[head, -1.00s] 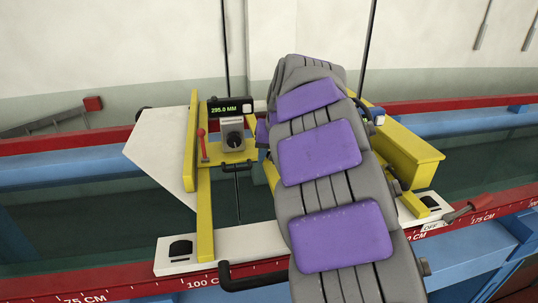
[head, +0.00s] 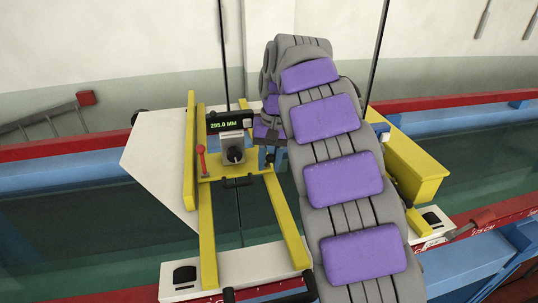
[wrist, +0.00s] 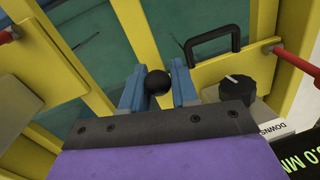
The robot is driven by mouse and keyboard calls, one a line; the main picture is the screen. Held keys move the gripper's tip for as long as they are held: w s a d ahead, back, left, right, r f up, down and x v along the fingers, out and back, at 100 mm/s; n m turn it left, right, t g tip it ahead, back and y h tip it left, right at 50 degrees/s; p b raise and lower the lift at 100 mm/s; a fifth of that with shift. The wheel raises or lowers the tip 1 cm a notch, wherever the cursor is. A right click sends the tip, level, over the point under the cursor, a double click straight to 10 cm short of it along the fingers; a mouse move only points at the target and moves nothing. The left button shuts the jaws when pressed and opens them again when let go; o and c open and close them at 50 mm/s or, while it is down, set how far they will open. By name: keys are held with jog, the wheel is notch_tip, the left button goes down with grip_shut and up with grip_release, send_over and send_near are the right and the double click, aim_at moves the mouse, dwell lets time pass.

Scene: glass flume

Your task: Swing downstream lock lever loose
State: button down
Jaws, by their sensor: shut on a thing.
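My gripper (wrist: 158,88) has two blue fingers, shut on a black ball knob (wrist: 158,81) in the wrist view. The stem below the knob is hidden, so its lever's angle cannot be told. A partly cut-off label reading "DOWNS" (wrist: 271,132) lies beside the grey box with a black dial (wrist: 238,92). A red-handled lever (head: 202,160) stands upright left of the dial.
A yellow carriage frame (head: 207,240) spans the water channel on white plates. A black handle (head: 238,182) sits in front of the dial. A display (head: 224,125) reads 295.0 MM. Another red-handled lever (head: 484,216) is on the right rail. A yellow beam (head: 412,165) lies right of my arm.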

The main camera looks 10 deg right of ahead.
jog(key=shift+w+r+g+p, duration=0.2)
jog(key=shift+g+p, duration=0.1)
jog(key=shift+g, duration=0.1)
dwell(0.3)
jog(key=c, duration=1)
grip_release()
jog(key=shift+s+f, duration=0.1)
jog(key=shift+f, duration=0.05)
